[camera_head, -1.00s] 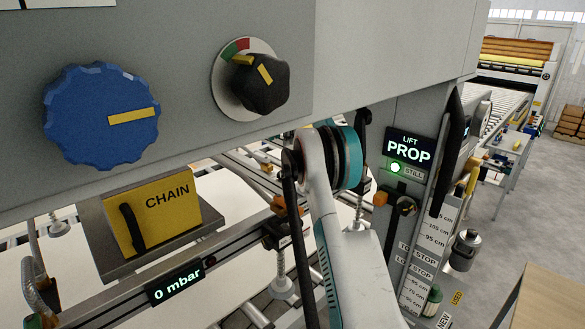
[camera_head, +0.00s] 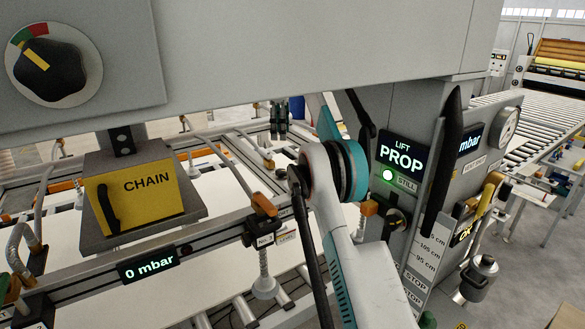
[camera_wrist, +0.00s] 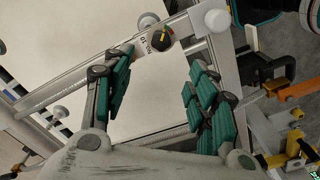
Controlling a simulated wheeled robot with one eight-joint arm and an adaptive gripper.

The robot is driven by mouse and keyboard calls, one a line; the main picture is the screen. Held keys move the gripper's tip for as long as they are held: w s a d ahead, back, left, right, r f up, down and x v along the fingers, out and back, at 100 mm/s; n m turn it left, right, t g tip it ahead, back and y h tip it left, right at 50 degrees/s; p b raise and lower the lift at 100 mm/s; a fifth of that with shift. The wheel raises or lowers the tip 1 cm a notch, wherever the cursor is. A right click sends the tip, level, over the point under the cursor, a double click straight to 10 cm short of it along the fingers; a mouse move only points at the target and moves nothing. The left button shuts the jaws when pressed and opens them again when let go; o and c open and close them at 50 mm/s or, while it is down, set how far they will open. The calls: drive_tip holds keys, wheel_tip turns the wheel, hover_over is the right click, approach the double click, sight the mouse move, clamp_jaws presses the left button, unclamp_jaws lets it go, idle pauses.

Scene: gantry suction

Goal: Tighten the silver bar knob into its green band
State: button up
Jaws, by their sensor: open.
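I cannot surely pick out the silver bar knob. A silver cylindrical fitting (camera_head: 478,277) sits low on the grey column at the right in the head view, with no green band visible on it. A black knob (camera_head: 48,70) with a yellow pointer sits on a pale dial with green and red sectors at the upper left. My gripper (camera_wrist: 162,62) is open and empty in the wrist view, its teal-padded fingers wide apart. A small dark knob with a coloured face (camera_wrist: 161,37) shows beyond the fingertips on the silver rail.
A yellow CHAIN box (camera_head: 140,205) hangs at the left, above a rail with a 0 mbar display (camera_head: 148,264). The LIFT PROP display (camera_head: 402,158) is on the column. A yellow handle (camera_head: 488,195) juts out at its right. A roller conveyor (camera_head: 495,128) lies behind.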

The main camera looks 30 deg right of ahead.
sight(281, 170)
drive_tip(key=shift+n, duration=0.7)
wheel_tip(281, 170, down, 14)
drive_tip(key=b, duration=0.5)
drive_tip(key=shift+a+r, duration=0.1)
drive_tip(key=c, duration=1.1)
